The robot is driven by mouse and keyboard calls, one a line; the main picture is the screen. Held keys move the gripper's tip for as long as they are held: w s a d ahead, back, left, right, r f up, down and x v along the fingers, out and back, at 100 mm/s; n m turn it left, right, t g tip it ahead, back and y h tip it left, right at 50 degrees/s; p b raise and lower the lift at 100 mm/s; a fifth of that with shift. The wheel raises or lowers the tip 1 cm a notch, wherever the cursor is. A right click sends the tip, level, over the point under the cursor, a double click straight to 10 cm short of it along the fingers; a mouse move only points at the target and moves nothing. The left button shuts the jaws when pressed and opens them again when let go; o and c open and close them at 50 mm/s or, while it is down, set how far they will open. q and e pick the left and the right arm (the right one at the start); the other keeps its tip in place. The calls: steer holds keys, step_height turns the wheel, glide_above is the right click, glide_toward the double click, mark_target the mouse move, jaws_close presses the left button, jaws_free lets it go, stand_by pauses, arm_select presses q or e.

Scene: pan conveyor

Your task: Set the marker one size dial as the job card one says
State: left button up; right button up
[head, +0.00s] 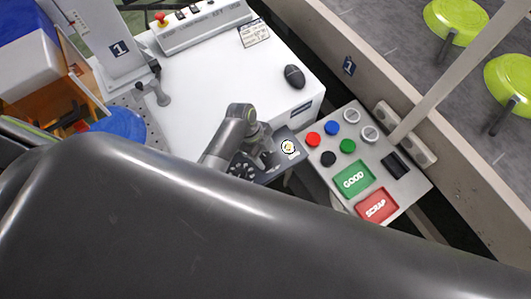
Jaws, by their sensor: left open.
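A dark panel (291,158) at the white bench's front edge carries a round white-and-yellow face (288,147). A black round part with pale marks (243,168), perhaps the size dial, shows at the panel's left end, partly covered by my gripper. Its setting cannot be read. My left gripper (262,158) is open over the panel's left part, close to the black round part; contact cannot be told. A white card (254,33), probably job card one, lies at the bench's back; its print is too small to read. My right gripper is not in view.
A button box (320,165) with several coloured buttons and GOOD and SCRAP pads stands to the right. A grey post rises beside it. A machine labelled 1 (119,49) stands at left. Green pans (455,20) lie on the conveyor. A black mouse-like object (294,77) sits on the bench.

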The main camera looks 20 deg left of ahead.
arm_select(q)
steer(key=c, duration=1)
steer(key=shift+o, duration=0.2)
steer(key=shift+m, duration=0.3)
steer(key=m+g+p, duration=0.1)
steer(key=m, duration=0.2)
steer(key=shift+w, duration=0.1)
steer(key=shift+w+d+m+g+y+p, duration=0.15)
steer(key=shift+m+g+y, duration=0.25)
steer(key=shift+m, duration=0.6)
steer(key=shift+s+m+g+y+p, duration=0.1)
steer(key=shift+m+g+y+p, duration=0.2)
steer(key=shift+m, duration=0.7)
steer(key=o, duration=1)
steer(key=shift+c, duration=0.2)
